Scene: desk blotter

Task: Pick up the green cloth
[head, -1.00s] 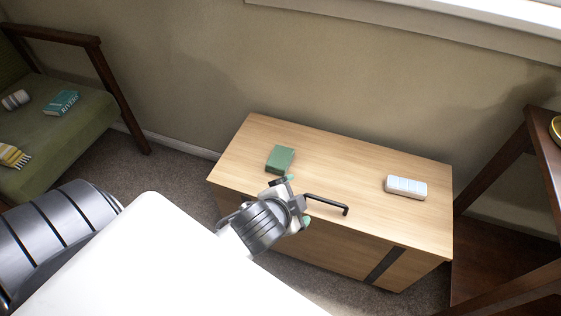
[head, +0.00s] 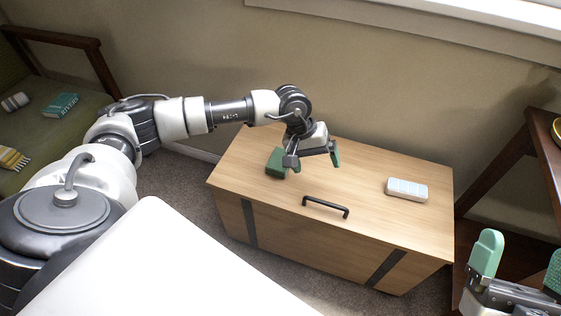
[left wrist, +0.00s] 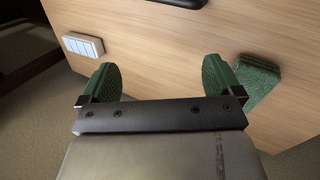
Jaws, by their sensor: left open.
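The green cloth (head: 275,164) is a small folded block on the left part of the wooden chest top. My left gripper (head: 316,163) is over the chest, just right of the cloth, with its jaws apart and nothing between them. In the left wrist view the cloth (left wrist: 260,84) lies outside the jaws, beside the right-hand finger of the left gripper (left wrist: 160,74). I cannot tell whether that finger touches it. Part of the cloth is hidden by the finger. My right gripper (head: 521,262) is at the lower right, its green fingers apart and empty.
The wooden chest (head: 370,225) has a black handle (head: 325,207) near the front edge of its top. A white segmented block (head: 406,189) lies on the right of the top. A dark wooden stand (head: 545,150) is close on the right. A wall rises behind.

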